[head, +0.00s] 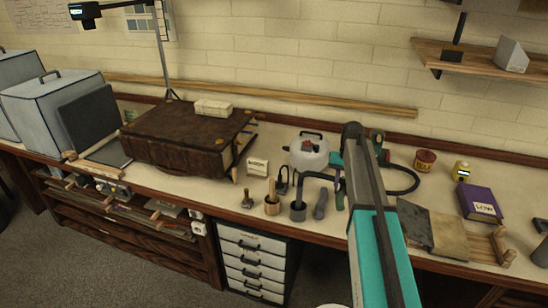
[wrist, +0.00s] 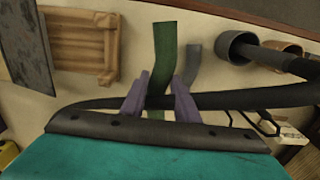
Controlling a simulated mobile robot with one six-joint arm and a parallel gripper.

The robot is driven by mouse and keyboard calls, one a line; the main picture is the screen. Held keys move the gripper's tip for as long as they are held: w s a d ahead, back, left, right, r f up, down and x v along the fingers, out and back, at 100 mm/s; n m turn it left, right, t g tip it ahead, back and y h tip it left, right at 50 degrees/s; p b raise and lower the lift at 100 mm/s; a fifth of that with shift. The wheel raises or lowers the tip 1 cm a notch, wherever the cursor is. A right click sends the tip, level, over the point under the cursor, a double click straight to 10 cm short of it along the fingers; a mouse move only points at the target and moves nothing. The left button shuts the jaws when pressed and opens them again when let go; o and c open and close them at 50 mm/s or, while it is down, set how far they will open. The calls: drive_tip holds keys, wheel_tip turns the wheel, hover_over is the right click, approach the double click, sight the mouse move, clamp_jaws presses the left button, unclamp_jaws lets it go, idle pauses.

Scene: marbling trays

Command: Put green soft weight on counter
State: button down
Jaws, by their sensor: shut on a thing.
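The green soft weight (wrist: 165,50) is a flat dark green strip in the wrist view. My gripper (wrist: 160,84), with purple fingers, is shut on its near end, and the strip extends beyond the fingertips. In the head view the green weight (head: 340,201) shows small beside my arm, close over the counter. My gripper is mostly hidden behind my arm there. The counter (head: 335,235) is pale with a dark wooden front edge. I cannot tell whether the weight touches it.
A wooden rack (head: 485,245), a grey slab (head: 432,229) and a purple book (head: 481,205) lie right. A white kettle-like container (head: 308,157) stands behind.

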drive_tip(key=shift+d, duration=0.2)
idle(0.3)
drive_tip(key=shift+s+d+f, duration=0.1)
drive_tip(key=shift+f, duration=0.15)
drive_tip(key=shift+f+p, duration=1.05)
drive_tip(key=shift+f, duration=1.75)
drive_tip(key=shift+f+p, duration=0.65)
drive_tip(key=shift+f, duration=1.25)
drive_tip(key=shift+f, duration=0.1)
drive_tip(key=c, duration=1.4)
unclamp_jaws()
drive_tip(key=shift+o, duration=0.2)
